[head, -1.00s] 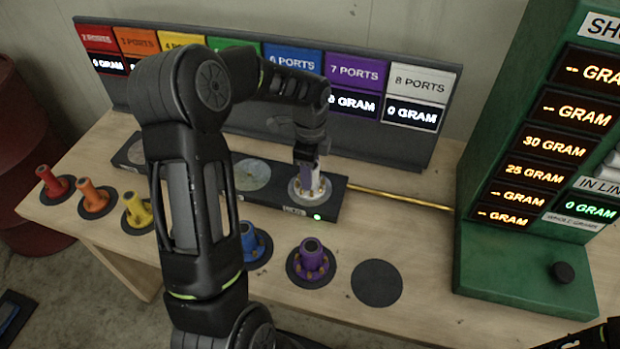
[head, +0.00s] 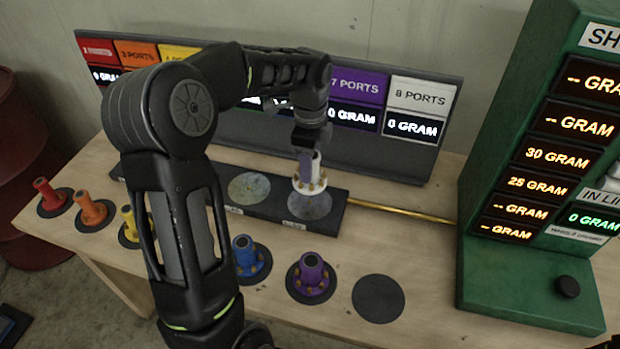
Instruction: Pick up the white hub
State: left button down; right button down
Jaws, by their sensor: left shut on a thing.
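The white hub (head: 311,182) has a white flange with small gold studs and an upright neck. My left gripper (head: 308,160) points down and is shut on its neck. The hub hangs upright, a little above the right round pad (head: 309,207) of the dark bar-shaped base. My gripper hides part of the hub's neck. My right gripper does not show clearly; only a dark bit of that arm is at the lower right corner.
Red (head: 47,193), orange (head: 90,208), yellow, blue (head: 245,256) and purple (head: 311,274) hubs stand on dark discs along the table's front. An empty disc (head: 378,299) is to their right. A sign board (head: 418,97) stands behind, and a green cabinet (head: 525,285) at right.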

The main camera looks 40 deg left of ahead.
pick_arm(q)
jog(key=shift+r, duration=1.3)
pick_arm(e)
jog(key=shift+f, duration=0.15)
pick_arm(q)
jog(key=shift+f, duration=0.1)
